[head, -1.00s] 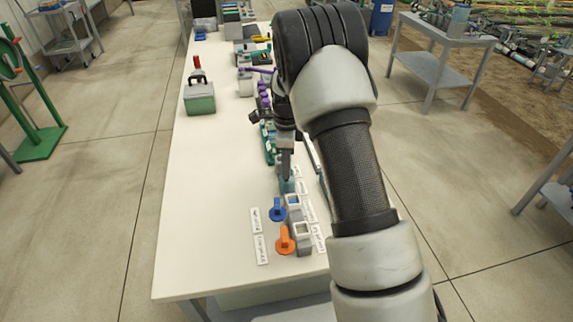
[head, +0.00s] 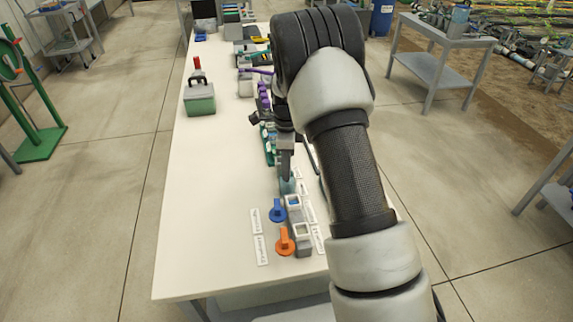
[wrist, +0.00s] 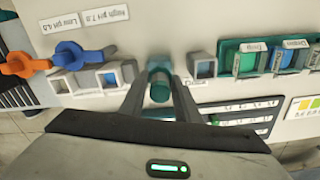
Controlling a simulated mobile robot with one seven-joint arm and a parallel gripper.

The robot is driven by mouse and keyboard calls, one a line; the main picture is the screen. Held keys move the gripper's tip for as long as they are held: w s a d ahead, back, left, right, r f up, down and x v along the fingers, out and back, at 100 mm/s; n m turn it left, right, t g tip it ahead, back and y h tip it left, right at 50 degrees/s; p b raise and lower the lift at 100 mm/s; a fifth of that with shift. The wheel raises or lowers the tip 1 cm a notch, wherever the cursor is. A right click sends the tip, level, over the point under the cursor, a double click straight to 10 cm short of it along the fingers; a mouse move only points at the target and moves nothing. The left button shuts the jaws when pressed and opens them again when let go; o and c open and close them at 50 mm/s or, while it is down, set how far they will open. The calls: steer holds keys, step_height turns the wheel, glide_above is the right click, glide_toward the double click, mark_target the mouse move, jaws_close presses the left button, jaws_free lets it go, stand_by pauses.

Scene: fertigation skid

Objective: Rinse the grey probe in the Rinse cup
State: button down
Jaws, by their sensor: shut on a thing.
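My gripper (wrist: 158,82) is shut on a slim thing, taken to be the grey probe; the fingers hide most of it. In the head view my gripper (head: 286,172) points down over the right part of the bench. A teal, see-through round cup (head: 287,187), likely the Rinse cup, stands right below the fingertips. In the wrist view this teal cup (wrist: 159,68) shows between and just beyond the fingertips. I cannot tell how deep the probe's tip sits in it.
A blue-handled piece (head: 277,209) and an orange-handled piece (head: 284,241) stand beside grey square cups (head: 302,235). An empty grey square holder (wrist: 202,66) and a row of coloured blocks (wrist: 250,60) are right of the cup.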

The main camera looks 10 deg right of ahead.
steer(key=shift+r, duration=0.15)
steer(key=shift+r+p, duration=0.6)
steer(key=shift+r, duration=0.1)
steer(key=shift+f, duration=0.1)
steer(key=shift+f+b, duration=0.45)
steer(key=shift+f, duration=0.3)
steer(key=shift+r+p, duration=0.55)
steer(key=shift+r, duration=0.3)
steer(key=shift+f, duration=0.15)
steer(key=shift+f+b, duration=0.45)
steer(key=shift+f, duration=0.25)
steer(key=shift+r, duration=0.15)
